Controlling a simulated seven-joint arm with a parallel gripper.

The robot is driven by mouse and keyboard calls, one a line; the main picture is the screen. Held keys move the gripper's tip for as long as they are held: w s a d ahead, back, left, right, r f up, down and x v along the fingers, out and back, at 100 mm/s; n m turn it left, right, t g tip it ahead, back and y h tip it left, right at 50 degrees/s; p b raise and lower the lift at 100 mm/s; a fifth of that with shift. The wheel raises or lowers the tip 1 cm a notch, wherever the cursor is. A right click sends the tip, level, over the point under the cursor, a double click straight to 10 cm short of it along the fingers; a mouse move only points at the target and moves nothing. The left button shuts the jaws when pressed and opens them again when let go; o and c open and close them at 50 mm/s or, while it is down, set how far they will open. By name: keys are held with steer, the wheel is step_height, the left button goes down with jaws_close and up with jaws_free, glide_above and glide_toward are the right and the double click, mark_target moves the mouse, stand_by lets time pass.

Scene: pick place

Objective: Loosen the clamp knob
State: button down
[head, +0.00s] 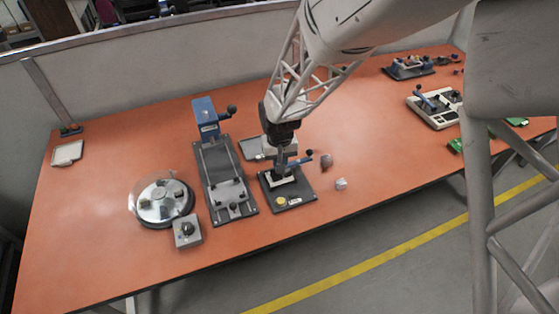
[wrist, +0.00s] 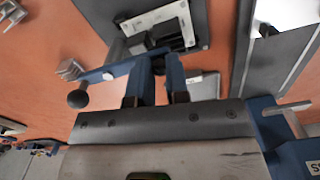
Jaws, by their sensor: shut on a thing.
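A clamp fixture on a dark base plate (head: 295,195) stands near the front middle of the orange table. It has a blue lever ending in a black ball (head: 310,153), which also shows in the wrist view (wrist: 78,98). My gripper (head: 280,174) points down over this fixture. The lever ball is outside the fingers.
A long grey slide fixture with a blue block (head: 205,118) stands just left of my gripper. A round dial device (head: 160,200) and a grey knob box (head: 187,231) are further left. Small grey pieces (head: 341,183) lie on the right. The table between these and the right-hand devices is clear.

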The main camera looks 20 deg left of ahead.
steer(key=n, duration=0.3)
steer(key=shift+f+n, duration=0.1)
steer(key=shift+n, duration=0.2)
steer(key=n, duration=0.4)
steer(key=shift+s, duration=0.1)
steer(key=c, duration=1.1)
jaws_free()
steer(key=shift+r, duration=3.95)
